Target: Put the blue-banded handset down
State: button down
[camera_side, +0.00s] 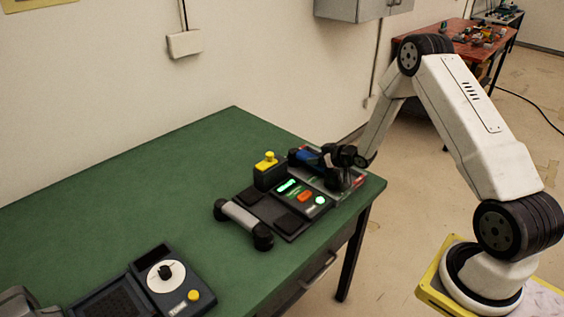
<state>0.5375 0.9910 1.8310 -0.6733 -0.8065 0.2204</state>
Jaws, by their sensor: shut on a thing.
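The blue-banded handset (308,156) is dark with a blue middle part. It is at the far right end of the green table, behind the black paging phone base (268,212). My gripper (338,174) is shut on the blue-banded handset near its right end. The gripper partly hides the handset and the surface beneath it. I cannot tell whether the handset touches what is under it. The phone base has lit green displays and an orange-red button. A second handset with a pale grey grip (240,217) lies along the left side of the base.
A black box with a yellow knob (268,172) stands just left of the blue-banded handset. A dark console with a white dial (166,274) is at the front left. The green table (150,190) is clear across its left and middle. Its right edge is close to my gripper.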

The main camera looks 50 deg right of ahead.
jog(key=shift+f, duration=0.55)
jog(key=shift+s+f, duration=0.1)
jog(key=shift+f, duration=0.5)
jog(key=shift+c, duration=0.8)
grip_release()
jog(key=shift+r, duration=0.2)
jog(key=shift+r, duration=0.35)
jog(key=v, duration=1.2)
jog(key=shift+a, duration=0.1)
